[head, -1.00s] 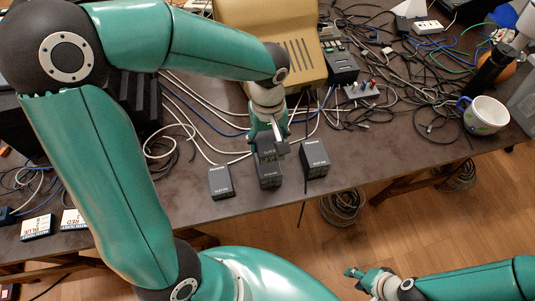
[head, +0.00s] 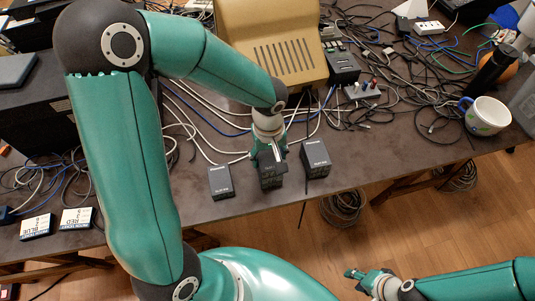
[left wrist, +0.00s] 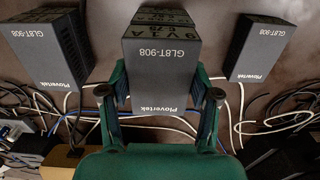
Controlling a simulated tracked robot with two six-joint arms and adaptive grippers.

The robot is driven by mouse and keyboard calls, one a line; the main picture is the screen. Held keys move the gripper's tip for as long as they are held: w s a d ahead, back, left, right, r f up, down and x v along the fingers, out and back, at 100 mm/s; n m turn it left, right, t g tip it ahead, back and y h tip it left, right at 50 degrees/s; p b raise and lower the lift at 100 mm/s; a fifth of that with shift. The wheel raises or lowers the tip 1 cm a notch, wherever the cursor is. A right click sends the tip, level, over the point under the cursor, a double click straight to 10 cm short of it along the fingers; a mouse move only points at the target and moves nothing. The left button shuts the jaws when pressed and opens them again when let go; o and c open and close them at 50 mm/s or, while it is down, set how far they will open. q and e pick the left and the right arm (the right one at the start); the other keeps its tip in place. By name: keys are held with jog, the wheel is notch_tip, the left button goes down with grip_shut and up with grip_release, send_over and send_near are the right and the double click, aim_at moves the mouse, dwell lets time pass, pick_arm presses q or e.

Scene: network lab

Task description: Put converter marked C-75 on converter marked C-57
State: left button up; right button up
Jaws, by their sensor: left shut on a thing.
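My left gripper (head: 270,157) is shut on a dark grey converter (left wrist: 160,75), which sits between its fingers in the left wrist view. Its face reads Plovertek GLBT-908, upside down there, with 9V 1A on the end. In the head view, the held converter (head: 270,169) seems to rest on or just above another in the middle of the row; contact cannot be told. Similar converters stand apart on either side, one at the left (head: 221,182) and one at the right (head: 315,158).
Cables lie behind the converters and a beige case (head: 275,45) stands at the back. A cup (head: 485,116) stands at the right. Blue and red labelled boxes (head: 75,218) lie at the front left. The table's front edge runs close to the converters.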

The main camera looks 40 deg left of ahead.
aim_at(268, 157)
pick_arm(q)
jog(key=o, duration=1.4)
notch_tip(268, 157, up, 12)
jog(key=shift+r+p, duration=0.1)
jog(key=shift+p, duration=0.45)
jog(key=shift+s, duration=0.1)
